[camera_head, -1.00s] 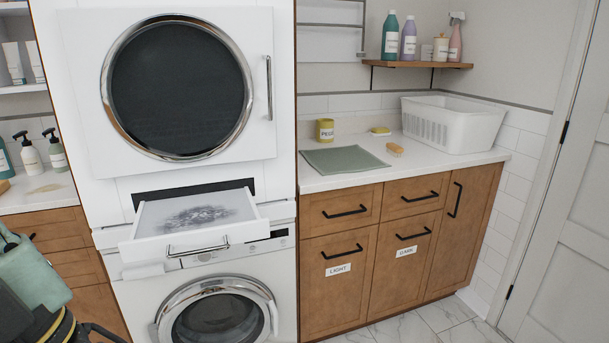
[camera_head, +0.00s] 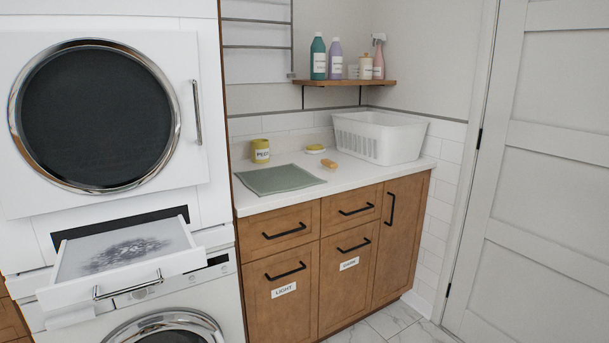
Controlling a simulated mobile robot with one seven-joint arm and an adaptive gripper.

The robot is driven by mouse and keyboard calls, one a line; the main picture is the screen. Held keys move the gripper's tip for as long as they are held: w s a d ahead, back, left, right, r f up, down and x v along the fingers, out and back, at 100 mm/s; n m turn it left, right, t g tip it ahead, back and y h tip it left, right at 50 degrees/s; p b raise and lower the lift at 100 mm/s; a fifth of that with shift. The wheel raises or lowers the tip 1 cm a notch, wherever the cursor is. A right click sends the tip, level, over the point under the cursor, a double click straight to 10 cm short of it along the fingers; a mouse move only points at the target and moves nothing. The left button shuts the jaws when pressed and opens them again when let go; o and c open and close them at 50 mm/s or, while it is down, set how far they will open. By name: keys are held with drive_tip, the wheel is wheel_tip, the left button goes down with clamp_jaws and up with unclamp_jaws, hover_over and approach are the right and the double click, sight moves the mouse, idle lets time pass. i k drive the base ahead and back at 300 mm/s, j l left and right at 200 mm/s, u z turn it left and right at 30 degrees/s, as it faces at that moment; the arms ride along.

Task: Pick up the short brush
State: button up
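A small tan object (camera_head: 329,163), which looks like the short brush, lies on the white countertop (camera_head: 350,176). It is between the green mat (camera_head: 279,180) and the white basket (camera_head: 378,138). It is small in the picture, so its bristles cannot be made out. A yellow item on a pale dish (camera_head: 315,149) sits just behind it. My gripper is not in view.
A yellow labelled pot (camera_head: 260,151) stands behind the mat. A shelf (camera_head: 345,83) with several bottles hangs above the counter. At left, a drawer (camera_head: 125,250) sticks out between the stacked machines. A white door (camera_head: 545,170) is at right.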

sight(329, 165)
drive_tip(key=i+l+u, duration=0.2)
drive_tip(key=i+l, duration=0.55)
drive_tip(key=i+l+u, duration=0.2)
drive_tip(key=i+l, duration=0.95)
drive_tip(key=i, duration=0.3)
drive_tip(key=i+l, duration=0.1)
drive_tip(key=i, duration=0.35)
drive_tip(key=u, duration=0.05)
